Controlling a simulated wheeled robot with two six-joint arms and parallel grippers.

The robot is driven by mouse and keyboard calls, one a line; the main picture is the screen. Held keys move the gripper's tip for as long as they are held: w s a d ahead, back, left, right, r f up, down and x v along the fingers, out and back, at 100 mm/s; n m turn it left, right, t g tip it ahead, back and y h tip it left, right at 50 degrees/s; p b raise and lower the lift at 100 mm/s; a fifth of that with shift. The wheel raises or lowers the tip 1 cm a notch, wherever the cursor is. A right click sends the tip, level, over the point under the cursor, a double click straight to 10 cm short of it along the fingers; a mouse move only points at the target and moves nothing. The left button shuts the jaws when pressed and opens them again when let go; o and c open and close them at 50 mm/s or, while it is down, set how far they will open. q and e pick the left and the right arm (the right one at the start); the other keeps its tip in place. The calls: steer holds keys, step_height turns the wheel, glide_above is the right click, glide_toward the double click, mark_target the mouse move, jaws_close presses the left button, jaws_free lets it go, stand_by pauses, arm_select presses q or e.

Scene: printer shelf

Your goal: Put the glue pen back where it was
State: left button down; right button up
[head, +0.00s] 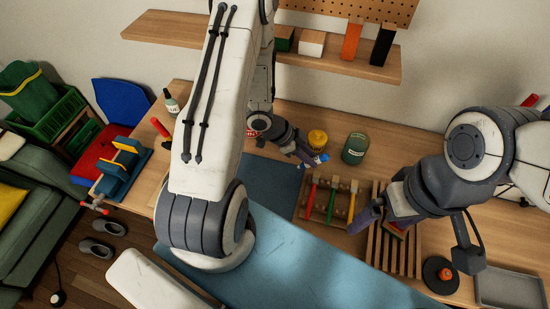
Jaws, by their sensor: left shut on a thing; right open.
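A small blue and white pen-like item, which looks like the glue pen (321,158), is at the tip of my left gripper (308,157). My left gripper is shut on it, above the back part of the bench, just behind a small wooden rack (328,220). Whether the pen touches the rack cannot be told. My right gripper (372,215) is open, low to the right of the rack, near a slatted wooden stand (378,255). The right arm hides part of the stand.
A yellow jar (317,139) and a dark green jar (355,149) stand behind the rack. A blue mat (310,255) covers the front of the bench. A grey tray (510,290) and a round dark base with an orange knob (440,275) are at right.

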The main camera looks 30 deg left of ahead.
arm_select(q)
steer(key=s+r+m+g+y+p, duration=0.2)
steer(key=s+r+g+y+p, duration=0.15)
steer(key=y+p, duration=0.25)
arm_select(e)
step_height(320, 180, up, 8)
arm_select(q)
steer(key=y+b, duration=0.1)
steer(key=b, duration=0.4)
glide_above(268, 168)
steer(key=shift+m, duration=0.4)
step_height(268, 168, down, 6)
steer(key=shift+r, duration=0.25)
step_height(268, 168, down, 4)
steer(key=b, duration=0.3)
steer(key=shift+f+b, duration=0.15)
steer(key=shift+b, duration=0.25)
arm_select(e)
step_height(268, 168, down, 8)
steer(key=shift+f, duration=0.25)
steer(key=shift+f, duration=0.1)
arm_select(q)
steer(key=c, duration=0.7)
jaws_free()
steer(key=shift+o, duration=0.2)
